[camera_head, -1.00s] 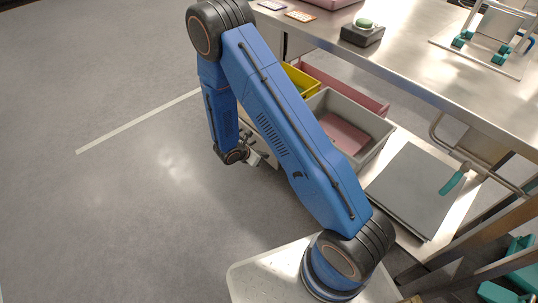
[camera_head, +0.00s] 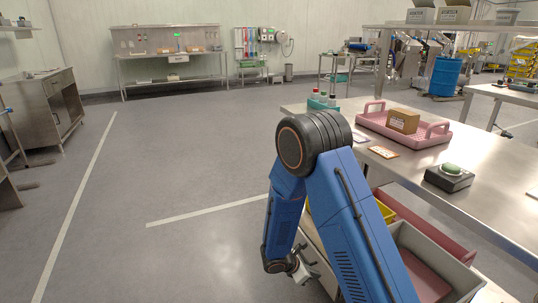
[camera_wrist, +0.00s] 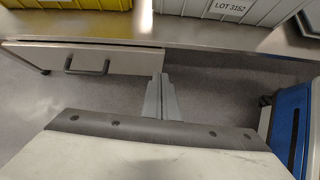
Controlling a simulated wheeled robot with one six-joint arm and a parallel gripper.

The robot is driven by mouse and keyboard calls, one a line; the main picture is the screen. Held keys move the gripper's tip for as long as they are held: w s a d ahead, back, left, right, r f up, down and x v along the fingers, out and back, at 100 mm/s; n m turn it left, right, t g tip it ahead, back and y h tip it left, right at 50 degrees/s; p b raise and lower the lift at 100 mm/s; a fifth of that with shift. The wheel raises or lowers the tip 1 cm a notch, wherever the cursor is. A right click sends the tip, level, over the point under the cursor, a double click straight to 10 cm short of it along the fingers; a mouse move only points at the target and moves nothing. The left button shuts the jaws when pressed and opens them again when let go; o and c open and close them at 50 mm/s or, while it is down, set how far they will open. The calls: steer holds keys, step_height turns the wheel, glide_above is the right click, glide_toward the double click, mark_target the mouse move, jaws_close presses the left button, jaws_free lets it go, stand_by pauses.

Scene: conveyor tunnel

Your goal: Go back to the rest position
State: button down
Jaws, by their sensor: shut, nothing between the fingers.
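My gripper (camera_head: 302,271) hangs low on my folded blue arm in the head view, over the floor just left of the workbench side. In the wrist view, the grey fingers of my gripper (camera_wrist: 162,90) are together, with nothing between them. Beyond them is a pale drawer front (camera_wrist: 100,61) with a dark handle. The fingertips look apart from the bins and the bench edge.
A yellow bin (camera_head: 384,211) and a grey bin (camera_head: 440,262) sit right of my arm; both also show atop the wrist view. Floor at left is clear.

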steer(key=s+d+r+m+g+y, duration=0.1)
steer(key=s+d+r+m, duration=0.25)
steer(key=r, duration=0.45)
steer(key=s+d+r+m+y, duration=0.1)
steer(key=s+d+r+m, duration=0.25)
steer(key=r, duration=0.55)
steer(key=s+d+r+m+g+y, duration=0.1)
steer(key=s+d+r+m, duration=0.25)
steer(key=r, duration=0.45)
steer(key=s+r+m+t+y, duration=0.1)
steer(key=s+r+m, duration=0.4)
steer(key=s, duration=0.5)
steer(key=s+a+r+m+t+y, duration=0.1)
steer(key=s+r+m+y, duration=0.3)
steer(key=s+r, duration=0.5)
steer(key=shift+s+a+r+m+t, duration=0.25)
steer(key=shift+s+m+t, duration=0.55)
steer(key=shift+s+m, duration=0.3)
